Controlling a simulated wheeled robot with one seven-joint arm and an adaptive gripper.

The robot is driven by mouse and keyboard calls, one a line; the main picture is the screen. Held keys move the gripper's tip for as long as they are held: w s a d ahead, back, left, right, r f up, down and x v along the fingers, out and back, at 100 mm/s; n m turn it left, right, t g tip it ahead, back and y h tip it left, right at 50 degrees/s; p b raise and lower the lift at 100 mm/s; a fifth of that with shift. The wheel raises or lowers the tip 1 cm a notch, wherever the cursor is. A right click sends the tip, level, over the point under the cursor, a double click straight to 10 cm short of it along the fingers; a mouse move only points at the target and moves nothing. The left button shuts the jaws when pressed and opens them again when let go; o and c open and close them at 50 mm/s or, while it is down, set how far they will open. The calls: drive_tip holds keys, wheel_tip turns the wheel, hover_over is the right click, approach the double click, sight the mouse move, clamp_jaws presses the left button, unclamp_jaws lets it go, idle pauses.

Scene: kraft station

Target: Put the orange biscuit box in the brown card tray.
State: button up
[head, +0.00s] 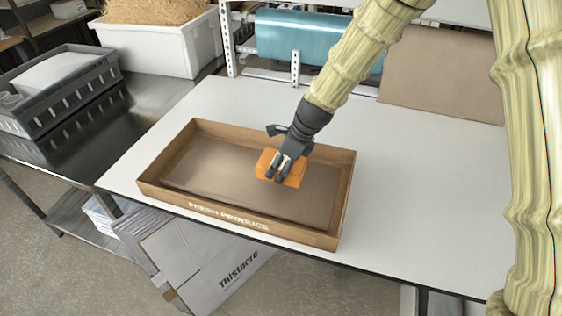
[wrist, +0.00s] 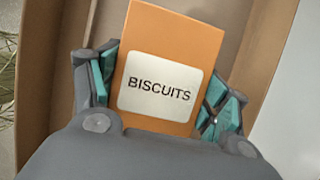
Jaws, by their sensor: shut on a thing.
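The orange biscuit box (head: 294,177) is in my gripper (head: 284,170), inside the outline of the brown card tray (head: 225,213) toward its right half. In the wrist view the box (wrist: 172,48) shows its "BISCUITS" label between the two teal-padded fingers of my gripper (wrist: 158,95). The gripper is shut on the box. The tray is shallow, marked "FRESH PRODUCE", and its wall also shows in the wrist view (wrist: 35,75). I cannot tell whether the box touches the tray floor. The rest of the visible tray floor is bare.
The tray stands on a white table (head: 405,185) with free room to its right. Behind are a blue roll (head: 300,38) and a brown board (head: 445,75). A "Thistacre" carton (head: 205,265) is below.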

drive_tip(key=shift+a+f+b, duration=0.1)
drive_tip(key=shift+f+b, duration=0.85)
drive_tip(key=shift+f, duration=1.85)
drive_tip(key=o, duration=1.2)
wheel_tip(320, 180, up, 10)
drive_tip(key=p, duration=0.9)
drive_tip(key=shift+r, duration=1.5)
